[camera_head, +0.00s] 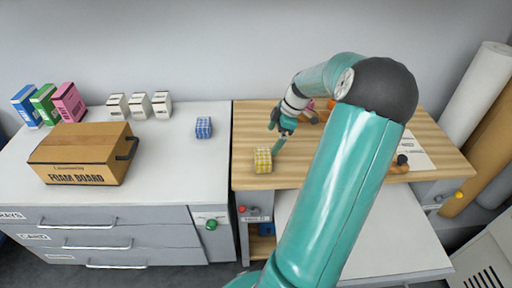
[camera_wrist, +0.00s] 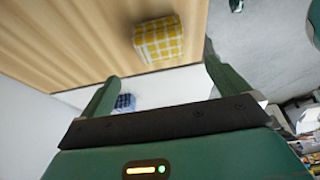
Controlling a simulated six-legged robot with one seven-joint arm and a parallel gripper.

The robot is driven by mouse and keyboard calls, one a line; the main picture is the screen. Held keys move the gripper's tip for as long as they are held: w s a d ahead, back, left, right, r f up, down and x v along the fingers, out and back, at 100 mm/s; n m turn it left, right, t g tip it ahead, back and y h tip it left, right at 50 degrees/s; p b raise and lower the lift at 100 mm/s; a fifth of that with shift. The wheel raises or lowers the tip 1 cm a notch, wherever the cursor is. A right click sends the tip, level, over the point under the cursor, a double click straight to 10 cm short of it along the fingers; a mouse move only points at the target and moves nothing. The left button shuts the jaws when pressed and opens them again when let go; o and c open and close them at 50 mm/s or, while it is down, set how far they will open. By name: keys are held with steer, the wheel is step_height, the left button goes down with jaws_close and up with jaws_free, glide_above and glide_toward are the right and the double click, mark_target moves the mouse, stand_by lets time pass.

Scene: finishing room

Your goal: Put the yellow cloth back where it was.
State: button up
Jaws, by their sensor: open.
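The yellow checked cloth (camera_head: 263,160), a small folded block, sits on the wooden top near its front left edge. It also shows in the wrist view (camera_wrist: 159,40), ahead of and apart from the fingers. My gripper (camera_head: 281,140) is just above and to the right of the yellow cloth in the head view. In the wrist view my gripper (camera_wrist: 155,75) has its two fingers spread wide with nothing held between them. A blue checked cloth (camera_head: 204,127) lies on the white counter to the left; it also shows in the wrist view (camera_wrist: 125,102).
A foam board box (camera_head: 82,155) stands on the white counter (camera_head: 170,165), with several small cartons behind it. The wooden top (camera_head: 440,150) holds a paper sheet (camera_head: 412,152) and orange items partly hidden by my arm. The counter around the blue cloth is clear.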

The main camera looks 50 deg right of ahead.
steer(key=w+a+r+m+g+h, duration=0.15)
steer(key=a+r, duration=0.25)
steer(key=a, duration=0.4)
steer(key=w+a+r+m+h, duration=0.1)
steer(key=w+a+r, duration=0.2)
steer(key=a, duration=0.5)
steer(key=w+a+r+m+h, duration=0.15)
steer(key=a+r, duration=0.25)
steer(key=a, duration=0.4)
steer(key=s+a+r+m+t, duration=0.1)
steer(key=s+a, duration=0.2)
steer(key=a, duration=0.3)
steer(key=s+a+r+m+t, duration=0.1)
steer(key=s+a+r, duration=0.1)
steer(key=s+a, duration=0.2)
steer(key=s+a+r+m+t+y, duration=0.1)
steer(key=s+a+r+m, duration=0.1)
steer(key=a, duration=0.8)
steer(key=shift+s+r+t, duration=0.2)
steer(key=shift+s+t, duration=0.15)
steer(key=shift+s, duration=0.5)
